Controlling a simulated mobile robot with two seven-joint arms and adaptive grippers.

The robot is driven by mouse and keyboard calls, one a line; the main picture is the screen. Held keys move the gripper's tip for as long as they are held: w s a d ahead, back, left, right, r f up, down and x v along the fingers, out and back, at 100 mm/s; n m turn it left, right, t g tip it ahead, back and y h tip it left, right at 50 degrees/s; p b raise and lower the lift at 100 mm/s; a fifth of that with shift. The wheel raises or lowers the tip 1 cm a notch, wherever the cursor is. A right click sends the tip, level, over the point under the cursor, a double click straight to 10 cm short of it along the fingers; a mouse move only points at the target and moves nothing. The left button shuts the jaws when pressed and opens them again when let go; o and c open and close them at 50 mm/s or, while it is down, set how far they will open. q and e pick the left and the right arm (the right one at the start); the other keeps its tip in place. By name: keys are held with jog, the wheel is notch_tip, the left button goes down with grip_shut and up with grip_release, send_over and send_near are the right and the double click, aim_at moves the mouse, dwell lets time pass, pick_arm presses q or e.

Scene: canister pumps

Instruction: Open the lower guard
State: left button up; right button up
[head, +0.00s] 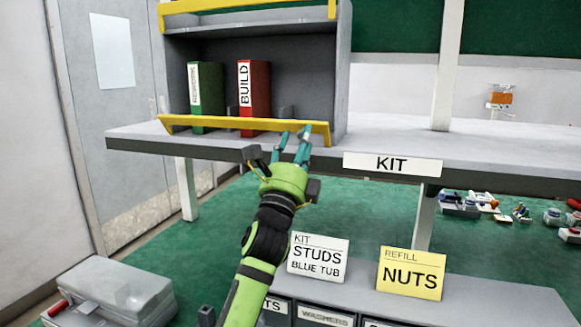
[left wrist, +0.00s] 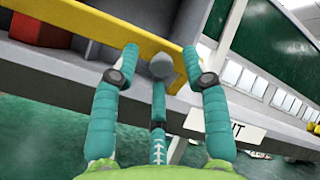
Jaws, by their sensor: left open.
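The lower guard (head: 245,124) is a yellow bar across the front of the lower shelf of a grey cabinet. It lies low, along the shelf's front edge, in front of two binders. In the left wrist view the guard (left wrist: 95,28) runs from the upper left to behind the fingers. My left gripper (head: 292,145) is open, with teal fingers reaching up at the guard's right end. It also shows in the left wrist view (left wrist: 158,72), fingers spread with the bar's end beyond them. Whether a finger touches the bar, I cannot tell. My right gripper is not in view.
An upper yellow guard (head: 250,22) crosses the cabinet (head: 342,75) above. A green binder (head: 207,95) and a red binder (head: 254,97) stand inside. A KIT label (head: 392,164) is on the bench edge. Below are STUDS (head: 318,257) and NUTS (head: 411,274) signs over bins.

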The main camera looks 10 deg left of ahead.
pick_arm(q)
jog(key=v, duration=1)
jog(key=shift+s, duration=0.4)
jog(key=shift+a+f, duration=0.1)
jog(key=shift+a, duration=0.05)
